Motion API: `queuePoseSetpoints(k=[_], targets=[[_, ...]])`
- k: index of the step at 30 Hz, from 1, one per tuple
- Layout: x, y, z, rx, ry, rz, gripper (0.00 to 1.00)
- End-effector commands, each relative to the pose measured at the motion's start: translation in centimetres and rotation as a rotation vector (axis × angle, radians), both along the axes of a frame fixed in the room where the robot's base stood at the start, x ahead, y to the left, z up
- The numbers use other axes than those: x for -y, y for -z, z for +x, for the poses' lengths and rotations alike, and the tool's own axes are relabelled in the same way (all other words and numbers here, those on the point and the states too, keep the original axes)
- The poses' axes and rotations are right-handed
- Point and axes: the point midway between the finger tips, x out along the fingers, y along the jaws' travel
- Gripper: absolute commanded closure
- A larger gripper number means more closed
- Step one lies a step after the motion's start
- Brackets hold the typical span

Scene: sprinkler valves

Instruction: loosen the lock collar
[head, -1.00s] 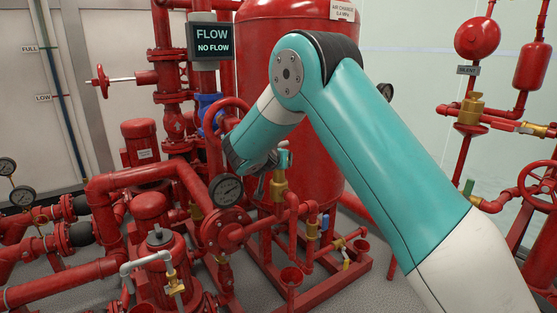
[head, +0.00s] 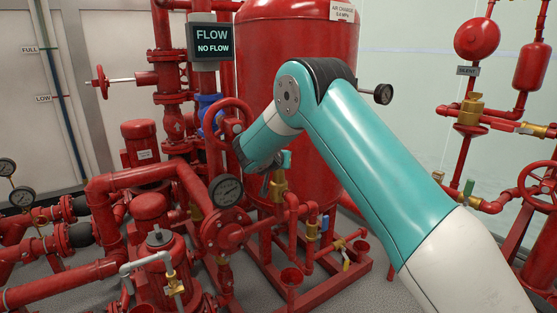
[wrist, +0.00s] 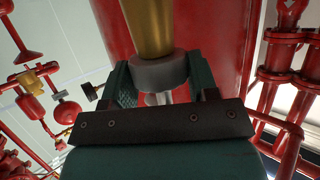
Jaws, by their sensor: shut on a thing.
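The lock collar (wrist: 158,72) is a short grey ring at the lower end of a brass cylinder (wrist: 147,25) in the wrist view. My gripper (wrist: 158,80) has its two textured green fingers on either side of the collar, shut on it. A pale metal stem shows below the collar, between the fingers. In the head view my gripper (head: 277,163) is at the brass valve fitting (head: 278,189) in front of the big red tank (head: 305,115). The collar itself cannot be made out there.
A red handwheel (head: 226,122) and a pressure gauge (head: 226,190) stand close to the left of my gripper. The sign (head: 211,41) reads FLOW, NO FLOW.

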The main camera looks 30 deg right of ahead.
Motion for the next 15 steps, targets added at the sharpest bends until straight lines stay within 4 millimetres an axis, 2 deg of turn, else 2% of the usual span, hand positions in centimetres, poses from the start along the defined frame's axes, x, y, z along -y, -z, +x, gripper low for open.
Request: queuePoseSetpoints(k=[8,15], targets=[[0.09,-0.12,-0.01,0.002,-0.026,-0.001,0.7],[0.29,-0.19,-0.16,0.002,-0.144,-0.001,0.7]])
